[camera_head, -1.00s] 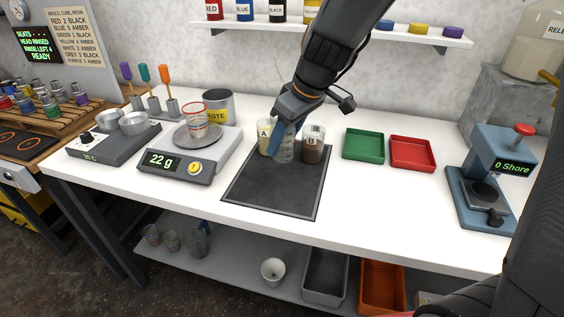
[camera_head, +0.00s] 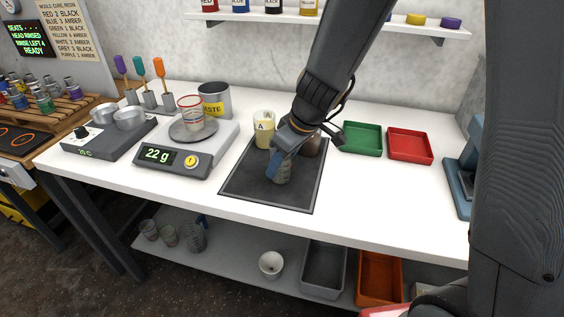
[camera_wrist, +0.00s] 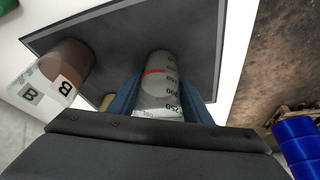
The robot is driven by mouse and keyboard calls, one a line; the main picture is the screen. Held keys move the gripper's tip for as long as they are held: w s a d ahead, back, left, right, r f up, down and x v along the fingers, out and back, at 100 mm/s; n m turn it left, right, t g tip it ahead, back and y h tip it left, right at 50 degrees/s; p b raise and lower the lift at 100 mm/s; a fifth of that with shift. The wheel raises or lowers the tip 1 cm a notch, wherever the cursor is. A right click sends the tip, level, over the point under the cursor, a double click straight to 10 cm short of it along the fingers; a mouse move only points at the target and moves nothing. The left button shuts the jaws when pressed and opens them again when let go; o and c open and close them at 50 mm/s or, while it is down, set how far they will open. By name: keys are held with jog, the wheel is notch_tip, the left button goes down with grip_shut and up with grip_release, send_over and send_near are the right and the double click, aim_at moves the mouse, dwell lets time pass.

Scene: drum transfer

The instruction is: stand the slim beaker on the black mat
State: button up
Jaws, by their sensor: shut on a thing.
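The slim beaker (camera_wrist: 158,85) is clear with dark graduation marks and a red line. My gripper (camera_head: 277,172) is shut on it, with the blue fingers on both sides of it in the wrist view (camera_wrist: 160,103). In the head view the beaker (camera_head: 284,171) shows below the fingers, over the middle of the black mat (camera_head: 245,183). It looks about upright. I cannot tell whether its base touches the mat. The mat also shows in the wrist view (camera_wrist: 120,45).
Cup A (camera_head: 264,130), with pale yellow contents, stands at the mat's back. Cup B (camera_wrist: 62,72), with brown contents, stands beside it, partly hidden by my arm in the head view. A scale (camera_head: 180,155) is left of the mat; green (camera_head: 362,139) and red (camera_head: 410,146) trays are right.

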jog(key=shift+f, duration=0.1)
jog(key=o, duration=1.1)
jog(key=shift+o, duration=0.2)
jog(key=shift+r, duration=0.5)
jog(key=v, duration=1.1)
jog(key=s+d+f+m+h, duration=0.1)
jog(key=s+d+f+m, duration=0.2)
jog(key=s, duration=0.1)
jog(key=s+d+f+m+g+h, duration=0.1)
jog(key=s+d+f+m, duration=0.2)
jog(key=s+d, duration=0.1)
jog(key=s+d+f+m+g+h, duration=0.1)
jog(key=s+d+f+m, duration=0.2)
jog(key=s+d, duration=0.1)
jog(key=shift+d+f+m, duration=0.25)
jog(key=shift+m, duration=0.05)
